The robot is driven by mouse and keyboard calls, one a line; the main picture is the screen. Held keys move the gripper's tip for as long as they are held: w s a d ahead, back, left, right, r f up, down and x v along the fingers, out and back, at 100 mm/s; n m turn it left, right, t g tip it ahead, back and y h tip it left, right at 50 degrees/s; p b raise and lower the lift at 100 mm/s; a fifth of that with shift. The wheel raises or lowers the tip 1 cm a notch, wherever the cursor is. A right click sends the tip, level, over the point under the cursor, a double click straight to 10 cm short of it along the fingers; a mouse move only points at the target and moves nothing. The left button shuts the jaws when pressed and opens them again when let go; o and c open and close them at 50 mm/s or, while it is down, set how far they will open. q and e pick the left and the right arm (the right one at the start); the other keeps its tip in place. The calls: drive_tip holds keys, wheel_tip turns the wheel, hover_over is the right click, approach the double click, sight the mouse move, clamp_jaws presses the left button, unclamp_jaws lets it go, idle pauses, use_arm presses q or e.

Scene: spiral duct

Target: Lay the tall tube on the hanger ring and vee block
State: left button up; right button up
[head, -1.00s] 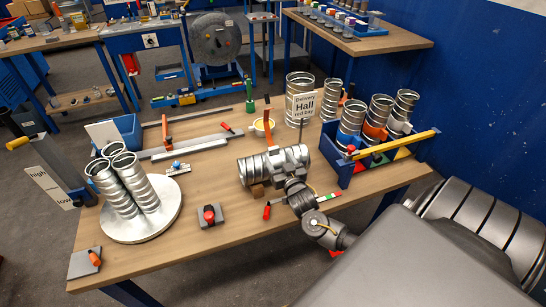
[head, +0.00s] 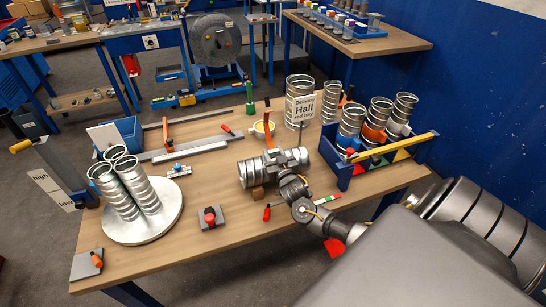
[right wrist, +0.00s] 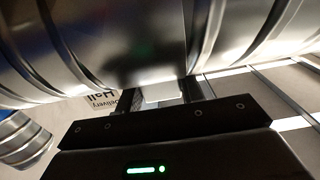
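The tall tube (head: 255,173), silvery with ribs, lies level across the middle of the table in the head view. A small brown block, seemingly the vee block (head: 257,191), shows under its left part; I cannot tell if they touch. I cannot make out the hanger ring for certain. My right gripper (head: 288,160) is at the tube's right half. In the right wrist view the tube (right wrist: 60,50) spans the top, close in front of the gripper (right wrist: 165,92). Whether the fingers press on it is unclear. My left gripper is out of view.
Three tubes stand on a round plate (head: 170,208) at left. A blue rack (head: 345,172) with several tubes is at right. A tube labelled Delivery Hall (head: 299,108) stands behind. A red-knobbed block (head: 211,218) and a red-handled tool (head: 268,212) lie in front.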

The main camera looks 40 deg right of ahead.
clamp_jaws()
drive_tip(key=shift+r, duration=0.1)
